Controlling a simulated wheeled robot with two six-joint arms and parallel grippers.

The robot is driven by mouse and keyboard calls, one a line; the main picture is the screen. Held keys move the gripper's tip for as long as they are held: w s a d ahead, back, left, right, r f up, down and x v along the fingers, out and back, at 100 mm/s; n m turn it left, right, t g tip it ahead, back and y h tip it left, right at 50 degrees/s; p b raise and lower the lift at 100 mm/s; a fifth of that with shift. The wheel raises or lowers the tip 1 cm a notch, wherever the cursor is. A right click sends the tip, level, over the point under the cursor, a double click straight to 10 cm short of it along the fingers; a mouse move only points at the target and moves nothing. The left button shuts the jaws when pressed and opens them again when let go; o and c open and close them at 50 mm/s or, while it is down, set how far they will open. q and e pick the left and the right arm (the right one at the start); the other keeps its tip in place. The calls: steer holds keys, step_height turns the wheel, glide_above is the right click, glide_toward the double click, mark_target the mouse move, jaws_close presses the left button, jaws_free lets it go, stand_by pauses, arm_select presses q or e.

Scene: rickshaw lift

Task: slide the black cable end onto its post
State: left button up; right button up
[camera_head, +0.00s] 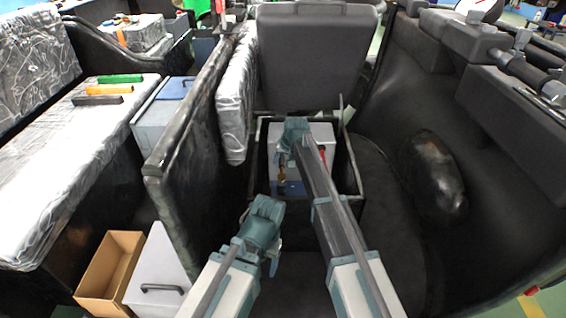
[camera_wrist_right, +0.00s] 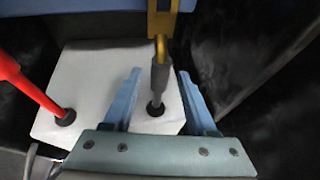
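The white battery (camera_head: 296,140) sits in a dark compartment in the head view, and its pale top (camera_wrist_right: 95,75) fills the middle of the right wrist view. The dark grey cable end (camera_wrist_right: 159,75) stands nearly upright over a post with a round black collar (camera_wrist_right: 155,108). Its lower end meets the collar; I cannot tell how far down it sits. My right gripper (camera_wrist_right: 159,74) is open, with one blue finger on each side of the cable end and visible gaps. My left gripper (camera_head: 262,222) is low and nearer; its fingertips are unclear.
A red cable (camera_wrist_right: 30,85) leads to the other post. A yellow bracket (camera_wrist_right: 161,20) stands just beyond the cable end. Dark compartment walls (camera_head: 350,172) stand close around the battery. A cardboard box (camera_head: 108,268) stands at lower left.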

jaws_close()
stand_by(1.2)
